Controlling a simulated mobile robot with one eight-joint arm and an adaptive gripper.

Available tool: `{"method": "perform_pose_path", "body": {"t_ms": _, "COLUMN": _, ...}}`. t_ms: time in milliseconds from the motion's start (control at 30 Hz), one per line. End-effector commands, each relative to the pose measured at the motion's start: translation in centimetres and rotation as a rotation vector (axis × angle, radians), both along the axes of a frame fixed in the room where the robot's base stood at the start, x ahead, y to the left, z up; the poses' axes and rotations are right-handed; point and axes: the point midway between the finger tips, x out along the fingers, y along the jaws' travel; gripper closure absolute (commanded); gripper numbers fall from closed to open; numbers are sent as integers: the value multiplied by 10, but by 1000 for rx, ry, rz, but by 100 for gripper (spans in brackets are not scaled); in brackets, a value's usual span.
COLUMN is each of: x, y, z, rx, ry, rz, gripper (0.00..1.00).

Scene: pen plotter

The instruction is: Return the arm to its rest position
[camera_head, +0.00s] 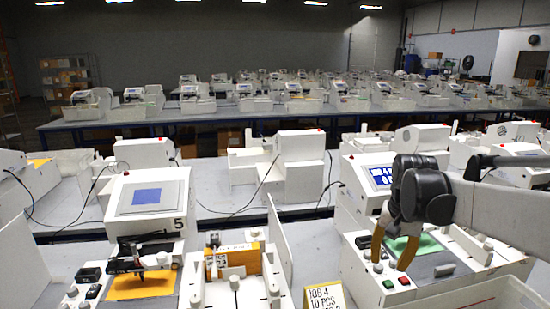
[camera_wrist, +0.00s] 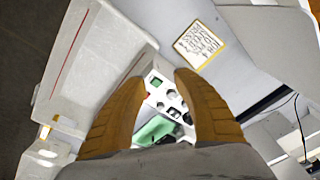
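My gripper (camera_head: 389,264) hangs over the front of the right-hand plotter in the head view, fingers pointing down. Its two tan fingers are apart with nothing between them; in the wrist view the gap between the fingertips (camera_wrist: 161,76) is also empty. Below lies the plotter's button panel (camera_head: 372,268), with a green and a red button. A green sheet (camera_head: 424,243) lies on the plotter bed behind the fingers, partly hidden. It shows in the wrist view (camera_wrist: 153,130) between the fingers. I cannot tell the exact height of the fingertips above the panel.
A job card (camera_head: 325,297) stands left of the panel. Further left are an orange-yellow box (camera_head: 233,260) and a plotter marked 5 with an orange sheet (camera_head: 141,286). The plotter screen (camera_head: 381,176) is behind my gripper. Rows of similar machines fill the background.

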Motion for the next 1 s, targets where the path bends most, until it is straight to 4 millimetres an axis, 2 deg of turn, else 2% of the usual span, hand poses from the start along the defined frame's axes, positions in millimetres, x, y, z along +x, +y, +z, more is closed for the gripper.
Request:
{"method": "perform_pose_path", "body": {"t_ms": 167, "x": -40, "y": 23, "z": 8, "rx": -22, "ry": -84, "rz": 87, "gripper": 64}}
{"method": "perform_pose_path", "body": {"t_ms": 267, "x": -71, "y": 38, "z": 9, "rx": -42, "ry": -152, "rz": 154, "gripper": 64}}
{"method": "perform_pose_path", "body": {"t_ms": 367, "x": -105, "y": 53, "z": 3, "rx": -66, "ry": -229, "rz": 228, "gripper": 64}}
{"method": "perform_pose_path", "body": {"t_ms": 500, "x": -149, "y": 71, "z": -14, "rx": -102, "ry": -331, "rz": 326, "gripper": 64}}
{"method": "perform_pose_path", "body": {"t_ms": 600, "x": -173, "y": 79, "z": -29, "rx": -124, "ry": -393, "rz": 383, "gripper": 64}}
{"method": "perform_pose_path", "body": {"t_ms": 800, "x": -197, "y": 88, "z": -49, "rx": -153, "ry": -466, "rz": 448, "gripper": 64}}
{"method": "perform_pose_path", "body": {"t_ms": 1000, "x": -200, "y": 89, "z": -52, "rx": -158, "ry": -478, "rz": 459, "gripper": 64}}
